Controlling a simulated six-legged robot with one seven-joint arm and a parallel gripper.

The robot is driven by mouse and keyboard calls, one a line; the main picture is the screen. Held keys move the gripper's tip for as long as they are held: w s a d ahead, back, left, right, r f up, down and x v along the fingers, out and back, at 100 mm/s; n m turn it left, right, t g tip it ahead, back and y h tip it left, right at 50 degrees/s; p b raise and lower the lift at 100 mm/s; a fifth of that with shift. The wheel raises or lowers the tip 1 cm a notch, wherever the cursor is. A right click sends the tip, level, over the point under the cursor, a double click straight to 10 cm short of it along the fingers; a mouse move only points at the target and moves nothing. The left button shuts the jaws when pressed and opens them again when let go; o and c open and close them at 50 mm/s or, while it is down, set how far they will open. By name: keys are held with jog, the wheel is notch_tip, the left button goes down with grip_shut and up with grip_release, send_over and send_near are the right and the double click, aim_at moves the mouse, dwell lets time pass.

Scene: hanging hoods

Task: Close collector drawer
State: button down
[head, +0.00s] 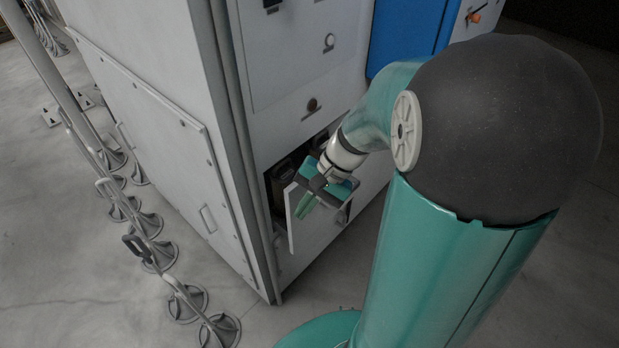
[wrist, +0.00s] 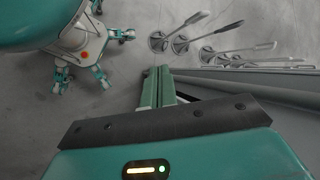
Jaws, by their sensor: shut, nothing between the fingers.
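The collector drawer (head: 312,237) is low in the front of the tall grey cabinet, in the head view. It stands partly out, with a dark gap and dark contents showing above and behind its pale front panel. My gripper (head: 305,207) is at the upper part of that panel, its green fingers pointing down and overlapping the panel in the picture. I cannot tell whether they touch it. In the wrist view my gripper (wrist: 158,88) shows its two fingers together with nothing between them. The drawer's handle is not clearly visible, as my wrist covers part of the front.
The grey cabinet (head: 150,120) has a side panel with handles. Several floor stands with round bases (head: 185,302) line its left side, and they show in the wrist view (wrist: 180,45). A blue panel (head: 405,38) is at the upper right. Grey floor is clear in front.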

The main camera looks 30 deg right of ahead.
jog(key=w+d+f+m+t+y, duration=0.35)
jog(key=d+f+m, duration=0.25)
jog(key=f, duration=0.2)
jog(key=m+t+h, duration=0.4)
jog(key=m+t, duration=0.9)
jog(key=m, duration=0.4)
send_near(321, 205)
jog(key=x, duration=0.7)
jog(key=shift+d+f, duration=0.1)
jog(key=x, duration=0.9)
jog(key=shift+w, duration=0.35)
jog(key=shift+w, duration=0.1)
